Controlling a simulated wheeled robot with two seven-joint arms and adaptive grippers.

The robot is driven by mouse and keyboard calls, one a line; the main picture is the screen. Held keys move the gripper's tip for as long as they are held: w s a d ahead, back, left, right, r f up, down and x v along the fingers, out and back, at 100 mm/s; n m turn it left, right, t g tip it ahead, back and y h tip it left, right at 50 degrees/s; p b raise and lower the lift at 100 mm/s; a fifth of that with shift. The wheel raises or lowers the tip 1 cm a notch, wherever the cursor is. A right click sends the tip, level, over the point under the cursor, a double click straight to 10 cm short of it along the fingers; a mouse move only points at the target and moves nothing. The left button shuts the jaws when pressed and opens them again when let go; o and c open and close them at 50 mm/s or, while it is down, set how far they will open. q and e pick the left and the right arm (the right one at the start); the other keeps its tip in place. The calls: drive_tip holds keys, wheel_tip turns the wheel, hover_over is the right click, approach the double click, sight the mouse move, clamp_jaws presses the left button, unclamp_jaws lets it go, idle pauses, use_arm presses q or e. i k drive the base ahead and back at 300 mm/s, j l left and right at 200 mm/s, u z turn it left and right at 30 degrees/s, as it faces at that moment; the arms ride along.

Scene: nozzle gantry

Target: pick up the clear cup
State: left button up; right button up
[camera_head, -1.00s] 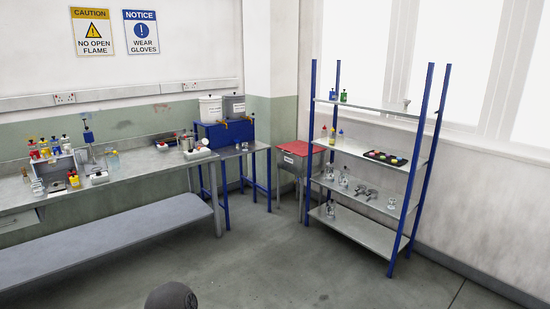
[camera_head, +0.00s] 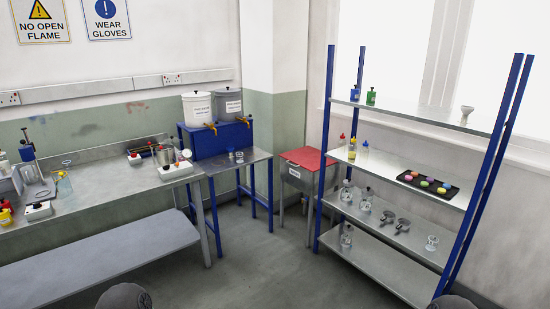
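Small clear vessels (camera_head: 238,156) stand on the low blue-legged table under the two dispensers; they are too small to tell whether one is the clear cup. Another clear glass vessel (camera_head: 67,166) stands on the long bench at the left. More clear glassware (camera_head: 346,193) is on the lower shelves of the blue-posted rack, including a clear piece (camera_head: 431,243) at the right of the third shelf. Neither gripper shows; only dark rounded parts of my arms show at the bottom edge.
The metal bench (camera_head: 110,194) runs along the left, with a grey lower shelf (camera_head: 110,258) below it. A red-topped bin (camera_head: 302,157) stands between the blue-legged table and the rack (camera_head: 400,177). Grey floor (camera_head: 255,265) in the middle is clear.

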sight(239, 156)
drive_tip(key=i+u, duration=0.1)
drive_tip(key=i, duration=0.4)
drive_tip(key=i+l+u, duration=0.15)
drive_tip(key=i, duration=0.3)
drive_tip(key=i+l+u, duration=0.1)
drive_tip(key=i, duration=0.4)
drive_tip(key=i+l+u, duration=0.15)
drive_tip(key=i, duration=0.3)
drive_tip(key=i+l+u, duration=0.1)
drive_tip(key=i+l, duration=0.15)
drive_tip(key=i, duration=0.25)
